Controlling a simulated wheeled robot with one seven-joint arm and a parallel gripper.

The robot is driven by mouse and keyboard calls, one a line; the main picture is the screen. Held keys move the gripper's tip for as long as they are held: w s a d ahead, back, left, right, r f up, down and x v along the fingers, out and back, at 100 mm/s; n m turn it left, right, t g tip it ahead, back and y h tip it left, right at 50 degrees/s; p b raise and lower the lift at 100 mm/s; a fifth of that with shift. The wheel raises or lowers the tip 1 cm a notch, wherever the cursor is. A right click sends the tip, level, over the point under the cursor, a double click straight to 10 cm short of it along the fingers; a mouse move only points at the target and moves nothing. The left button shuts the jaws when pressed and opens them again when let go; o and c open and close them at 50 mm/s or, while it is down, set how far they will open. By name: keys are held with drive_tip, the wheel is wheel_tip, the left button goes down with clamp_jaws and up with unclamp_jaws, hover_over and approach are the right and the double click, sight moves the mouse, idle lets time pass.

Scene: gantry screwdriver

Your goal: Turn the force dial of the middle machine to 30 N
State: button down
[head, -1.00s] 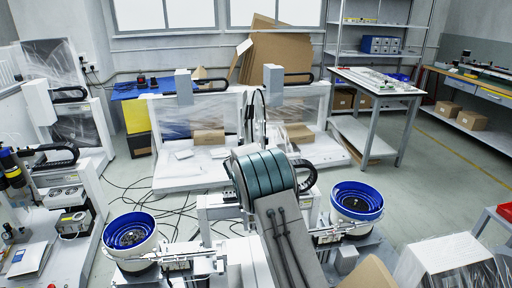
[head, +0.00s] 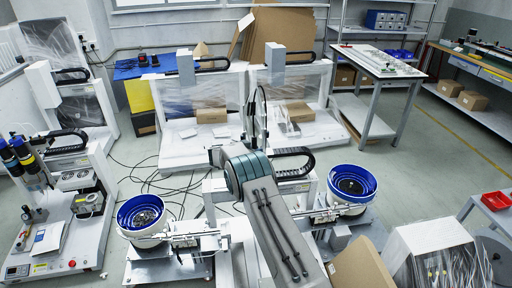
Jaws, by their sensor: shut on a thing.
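The middle machine (head: 216,189) is a white gantry frame, largely hidden behind my grey arm with its teal joint. A blue-rimmed bowl feeder (head: 141,214) stands at its left and another (head: 352,184) at its right. Metal feed rails run from both bowls inward toward the machine. The force dial cannot be made out in this view; the middle machine's front is covered by my arm. My gripper is hidden too, so its grip does not show.
Another machine (head: 50,248) with blue-and-black screwdrivers stands at the left. Two plastic-wrapped machines (head: 195,105) stand behind. A cardboard sheet (head: 358,266) and a wrapped box (head: 435,255) sit at front right. Loose cables cross the floor. Open floor (head: 435,150) lies at the right.

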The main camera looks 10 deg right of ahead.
drive_tip(key=shift+w+a+m+g+h+b, duration=0.25)
drive_tip(key=shift+m+g+h+b, duration=0.15)
drive_tip(key=shift+m+g+b, duration=0.25)
drive_tip(key=shift+a+m+g+b, duration=0.1)
drive_tip(key=shift+m+g+b, duration=0.2)
drive_tip(key=shift+b, duration=0.3)
drive_tip(key=shift+w+r+b, duration=0.1)
drive_tip(key=shift+b, duration=0.2)
drive_tip(key=shift+r+m+g+h+b, duration=0.1)
drive_tip(key=shift+m+g+h+b, duration=0.25)
drive_tip(key=shift+m+h+b, duration=0.1)
drive_tip(key=shift+d, duration=0.35)
drive_tip(key=c, duration=1.4)
unclamp_jaws()
drive_tip(key=shift+a, duration=0.1)
